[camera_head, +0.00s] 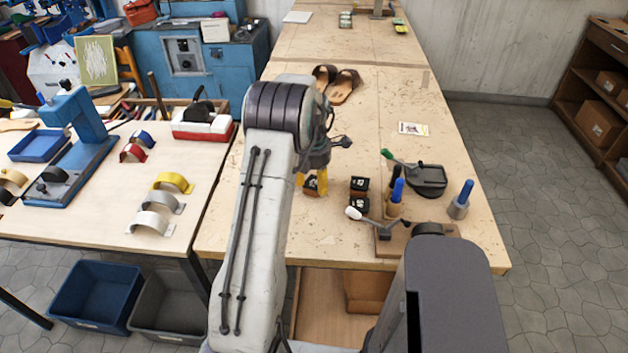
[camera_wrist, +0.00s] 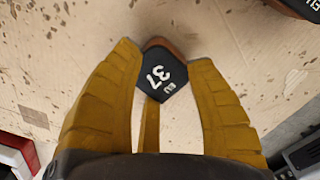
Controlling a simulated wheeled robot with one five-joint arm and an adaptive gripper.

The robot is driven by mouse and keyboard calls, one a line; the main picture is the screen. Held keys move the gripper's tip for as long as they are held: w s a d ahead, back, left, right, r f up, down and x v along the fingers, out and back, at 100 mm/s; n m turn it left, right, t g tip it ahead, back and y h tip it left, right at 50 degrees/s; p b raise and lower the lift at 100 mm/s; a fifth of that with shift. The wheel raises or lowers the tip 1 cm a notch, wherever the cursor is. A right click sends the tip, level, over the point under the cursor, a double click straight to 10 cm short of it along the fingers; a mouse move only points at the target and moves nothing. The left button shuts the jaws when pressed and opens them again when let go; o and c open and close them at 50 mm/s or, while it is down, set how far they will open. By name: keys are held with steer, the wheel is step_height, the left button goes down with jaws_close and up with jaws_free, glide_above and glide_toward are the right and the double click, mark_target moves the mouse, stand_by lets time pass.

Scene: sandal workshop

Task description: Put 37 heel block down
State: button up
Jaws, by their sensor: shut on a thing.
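The 37 heel block (camera_wrist: 160,75) is black on top with a brown side and a white "EU 37" marking. In the wrist view it sits between the yellow fingers of my gripper (camera_wrist: 163,78), which is shut on it. In the head view the block (camera_head: 311,190) is low over the workbench (camera_head: 270,205), partly hidden by my gripper (camera_head: 312,183). I cannot tell whether it touches the bench top.
Black blocks (camera_head: 358,190) stand just right of my gripper. Sandals (camera_head: 338,84) lie further back. Bench left of my gripper looks clear.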

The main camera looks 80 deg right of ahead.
mark_target(313, 185)
steer(key=o, duration=1.2)
step_height(313, 185, up, 2)
steer(key=shift+r, duration=0.1)
steer(key=shift+r+b, duration=0.25)
steer(key=shift+b, duration=0.5)
steer(key=r+b, duration=0.1)
steer(key=r, duration=0.2)
steer(key=r+b, duration=0.2)
steer(key=r, duration=0.1)
steer(key=r+b, duration=0.1)
steer(key=r, duration=0.2)
steer(key=shift+w+a+r+b, duration=0.1)
steer(key=shift+a+r+b, duration=0.1)
steer(key=shift+a+b, duration=0.2)
